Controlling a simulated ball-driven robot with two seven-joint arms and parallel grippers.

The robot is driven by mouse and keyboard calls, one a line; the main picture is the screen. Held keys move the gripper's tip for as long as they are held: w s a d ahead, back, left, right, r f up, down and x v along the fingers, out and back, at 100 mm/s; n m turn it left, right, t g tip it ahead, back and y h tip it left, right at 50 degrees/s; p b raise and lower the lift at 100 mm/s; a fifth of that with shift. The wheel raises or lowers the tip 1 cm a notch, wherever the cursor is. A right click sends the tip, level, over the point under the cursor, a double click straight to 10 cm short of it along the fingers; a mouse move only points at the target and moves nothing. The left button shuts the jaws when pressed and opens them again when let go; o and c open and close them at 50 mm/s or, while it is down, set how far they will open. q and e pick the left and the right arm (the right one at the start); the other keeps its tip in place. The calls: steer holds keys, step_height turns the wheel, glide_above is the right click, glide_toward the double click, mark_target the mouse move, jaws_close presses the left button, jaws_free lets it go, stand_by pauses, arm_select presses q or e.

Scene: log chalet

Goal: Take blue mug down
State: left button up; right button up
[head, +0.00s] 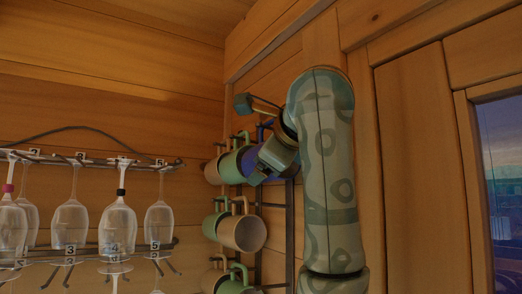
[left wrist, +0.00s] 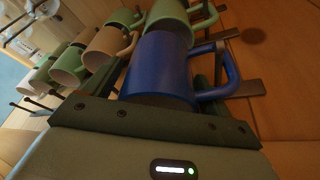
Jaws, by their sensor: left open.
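The blue mug (head: 251,160) hangs at the upper right of a dark mug rack (head: 289,225), partly hidden behind my left gripper (head: 252,141). In the left wrist view the blue mug (left wrist: 162,68) is large and close, just beyond the gripper's base, with its handle to the right by a rack peg. My left gripper is open, with one finger above the mug and the other near its lower side in the head view. I cannot tell whether either finger touches it. My right gripper is not in view.
Green mugs (head: 233,163) and beige mugs (head: 242,233) hang close beside and below the blue one. A wire rack of wine glasses (head: 117,220) is on the left. Log walls stand close behind, and a window (head: 503,180) is at far right.

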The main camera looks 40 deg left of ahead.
arm_select(q)
steer(key=shift+w+a+f, duration=0.15)
steer(key=c, duration=0.9)
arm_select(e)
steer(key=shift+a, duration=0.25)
arm_select(q)
steer(key=shift+r+b, duration=0.35)
steer(key=shift+b, duration=0.05)
steer(key=shift+s+a+b, duration=0.8)
steer(key=shift+s+b, duration=0.15)
steer(key=shift+s, duration=1.95)
steer(key=shift+s+a+b, duration=0.75)
steer(key=shift+s+b, duration=0.25)
steer(key=shift+s, duration=1.9)
steer(key=shift+s+a+b, duration=0.8)
steer(key=shift+s+b, duration=0.15)
steer(key=shift+s, duration=1.95)
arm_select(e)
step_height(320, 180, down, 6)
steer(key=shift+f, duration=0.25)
